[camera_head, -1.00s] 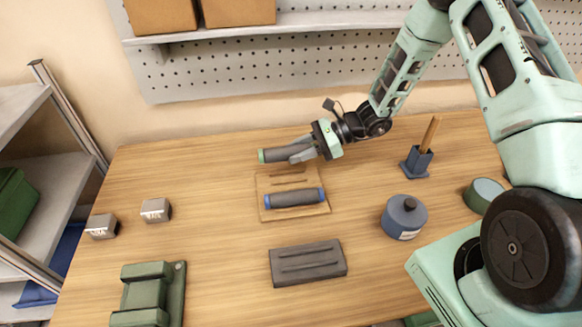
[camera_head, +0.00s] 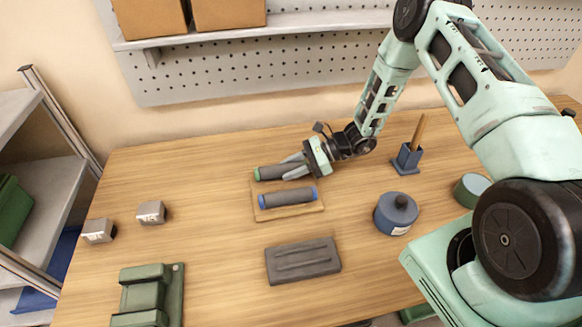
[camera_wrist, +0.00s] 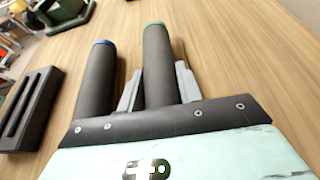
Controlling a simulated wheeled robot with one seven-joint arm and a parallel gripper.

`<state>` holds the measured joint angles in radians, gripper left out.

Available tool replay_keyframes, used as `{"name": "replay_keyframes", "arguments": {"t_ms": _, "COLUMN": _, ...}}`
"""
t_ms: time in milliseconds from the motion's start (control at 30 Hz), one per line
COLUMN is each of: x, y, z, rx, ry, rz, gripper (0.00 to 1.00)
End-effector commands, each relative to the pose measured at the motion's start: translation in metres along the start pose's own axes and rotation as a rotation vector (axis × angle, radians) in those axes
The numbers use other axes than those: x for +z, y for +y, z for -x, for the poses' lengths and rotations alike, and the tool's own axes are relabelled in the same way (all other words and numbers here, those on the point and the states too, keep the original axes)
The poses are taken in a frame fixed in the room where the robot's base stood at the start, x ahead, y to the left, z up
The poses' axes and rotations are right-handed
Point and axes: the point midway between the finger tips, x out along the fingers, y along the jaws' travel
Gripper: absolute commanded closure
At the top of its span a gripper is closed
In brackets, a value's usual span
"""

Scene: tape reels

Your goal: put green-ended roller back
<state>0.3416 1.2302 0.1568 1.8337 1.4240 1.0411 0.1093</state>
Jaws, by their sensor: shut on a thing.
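A dark grooved block (camera_head: 302,261) lies in front of the rack. A blue-grey round container (camera_head: 396,214) and a holder (camera_head: 407,159) with a wooden stick stand to the right. Two small metal blocks (camera_head: 151,212) and a green fixture (camera_head: 148,295) are at left.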

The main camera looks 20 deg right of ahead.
Motion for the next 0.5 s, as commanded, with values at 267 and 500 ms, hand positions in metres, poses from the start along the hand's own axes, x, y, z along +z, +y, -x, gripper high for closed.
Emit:
{"name": "replay_keyframes", "arguments": {"t_ms": 267, "x": -0.0053, "y": 0.0000, "z": -0.0019, "rx": 0.000, "ry": 0.001, "rz": 0.000, "gripper": 0.43}}
{"name": "replay_keyframes", "arguments": {"t_ms": 500, "x": -0.0050, "y": 0.0001, "z": -0.0020, "rx": 0.000, "ry": 0.000, "rz": 0.000, "gripper": 0.43}}
